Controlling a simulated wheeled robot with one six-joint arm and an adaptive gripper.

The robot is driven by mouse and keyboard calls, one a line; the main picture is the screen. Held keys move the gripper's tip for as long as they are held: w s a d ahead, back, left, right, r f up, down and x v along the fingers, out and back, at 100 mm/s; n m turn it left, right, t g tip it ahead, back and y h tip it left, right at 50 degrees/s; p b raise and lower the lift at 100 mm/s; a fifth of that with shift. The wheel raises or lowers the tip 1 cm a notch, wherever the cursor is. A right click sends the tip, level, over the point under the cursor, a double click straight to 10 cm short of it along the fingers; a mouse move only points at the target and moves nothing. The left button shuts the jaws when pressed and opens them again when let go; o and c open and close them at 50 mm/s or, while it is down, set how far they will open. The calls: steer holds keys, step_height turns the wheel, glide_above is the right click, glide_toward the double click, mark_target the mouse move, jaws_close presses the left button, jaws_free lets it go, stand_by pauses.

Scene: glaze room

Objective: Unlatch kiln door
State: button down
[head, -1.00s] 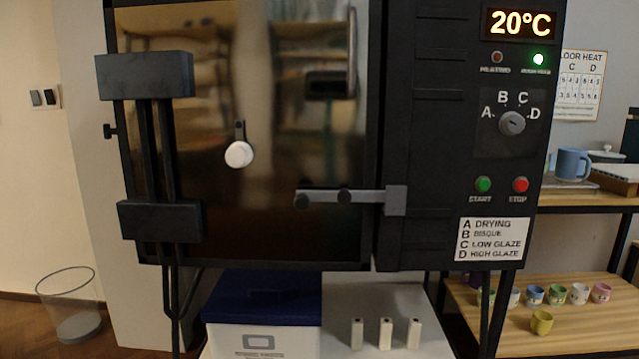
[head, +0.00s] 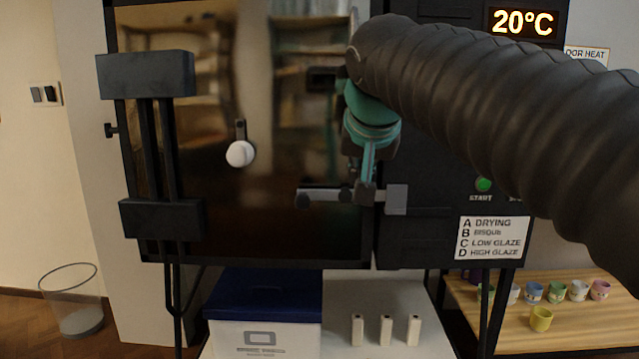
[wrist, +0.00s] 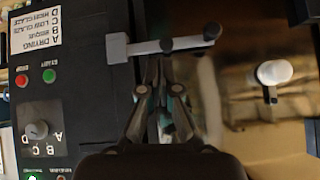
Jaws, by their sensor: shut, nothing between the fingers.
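The kiln door (head: 200,215) is closed, its dark glossy face filling the left of the head view. A grey latch bar (head: 325,195) lies horizontal across the door's right edge, its right end at a grey bracket (head: 397,199) on the kiln body. The bar also shows in the wrist view (wrist: 145,48), which is turned upside down. My gripper (head: 366,188) is shut and empty, its fingertips at the middle of the bar. In the wrist view the fingertips (wrist: 160,62) sit beside the bar's edge; I cannot tell whether they touch it.
A white round knob (head: 240,153) hangs on the door. The control panel (wrist: 55,110) is beside the latch, partly hidden by my arm in the head view. Below stand a blue-lidded box (head: 262,298) and several white posts (head: 386,330). A shelf with cups (head: 580,320) is at right.

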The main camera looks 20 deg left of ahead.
steer(key=a+r+y, duration=0.1)
steer(key=a+r, duration=0.4)
steer(key=a, duration=0.3)
steer(key=shift+w+a+t, duration=0.3)
steer(key=shift+w+t, duration=0.05)
steer(key=shift+t, duration=0.05)
steer(key=shift+w+f, duration=0.1)
steer(key=shift+f, duration=0.05)
steer(key=s+f+x, duration=0.2)
steer(key=x, duration=1)
steer(key=shift+w+f+b, duration=0.25)
steer(key=shift+b, duration=0.1)
steer(key=shift+f, duration=0.15)
